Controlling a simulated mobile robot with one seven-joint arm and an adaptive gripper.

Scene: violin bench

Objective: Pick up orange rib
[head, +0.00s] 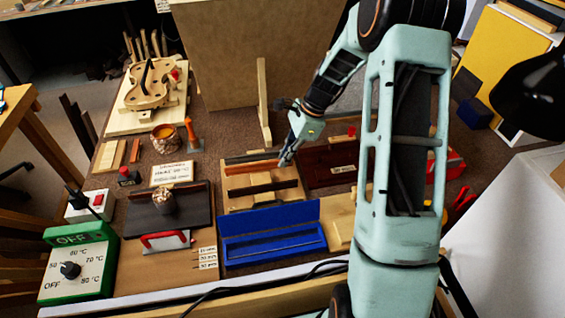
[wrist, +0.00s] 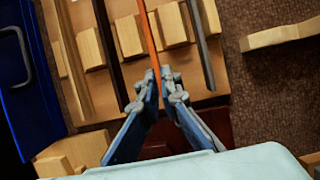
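The orange rib (wrist: 149,32) is a thin, long strip standing on edge in a pale wooden rack (wrist: 128,75), between dark strips. In the head view the orange rib (head: 250,168) lies across the rack (head: 236,203), left of my gripper (head: 286,160). In the wrist view my gripper (wrist: 160,74) has its fingertips close together on either side of the rib's near end, with the strip between them. The rib still appears to sit in the rack's slotted blocks. The fingertips hide its very end.
An upright wooden piece (head: 263,100) stands behind.

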